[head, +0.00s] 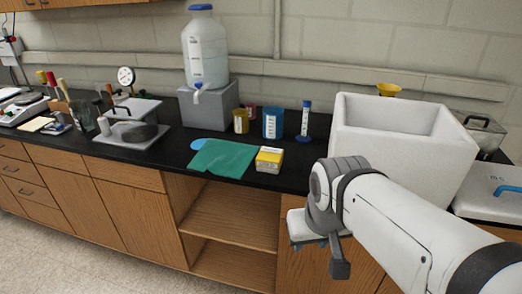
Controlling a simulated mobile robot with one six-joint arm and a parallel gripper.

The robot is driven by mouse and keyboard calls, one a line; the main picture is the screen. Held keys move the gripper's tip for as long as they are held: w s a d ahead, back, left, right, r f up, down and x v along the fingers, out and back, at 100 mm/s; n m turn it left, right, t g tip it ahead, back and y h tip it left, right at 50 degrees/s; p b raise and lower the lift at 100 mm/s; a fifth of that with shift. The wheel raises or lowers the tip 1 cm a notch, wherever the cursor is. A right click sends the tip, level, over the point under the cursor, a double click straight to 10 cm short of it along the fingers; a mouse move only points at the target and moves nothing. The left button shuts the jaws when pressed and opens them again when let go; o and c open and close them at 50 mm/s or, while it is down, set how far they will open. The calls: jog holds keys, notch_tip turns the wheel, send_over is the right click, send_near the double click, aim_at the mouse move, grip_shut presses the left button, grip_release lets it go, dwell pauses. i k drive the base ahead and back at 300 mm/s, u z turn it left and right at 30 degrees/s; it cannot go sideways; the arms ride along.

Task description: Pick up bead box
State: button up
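A small yellow-and-white box (269,160), which looks like the bead box, sits on the black bench top near its front edge. It is just right of a green cloth, and nothing covers it. My gripper (325,256) hangs at the lower right, in front of the wooden cabinet and below the bench top's edge. It is apart from the box, to its lower right. A dark finger points down; a pale piece with blue underneath shows beside it. I cannot tell whether the fingers are open or shut.
A green cloth (223,158) lies left of the box. Behind stand a yellow jar (240,121), a blue-labelled beaker (273,124) and a blue-topped stand (305,122). A large white open box (385,145) blocks the right. An open wooden cubby (235,214) is below the bench.

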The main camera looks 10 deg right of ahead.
aim_at(269, 159)
jog(key=u, duration=0.25)
jog(key=i, duration=1.1)
jog(key=z, duration=0.4)
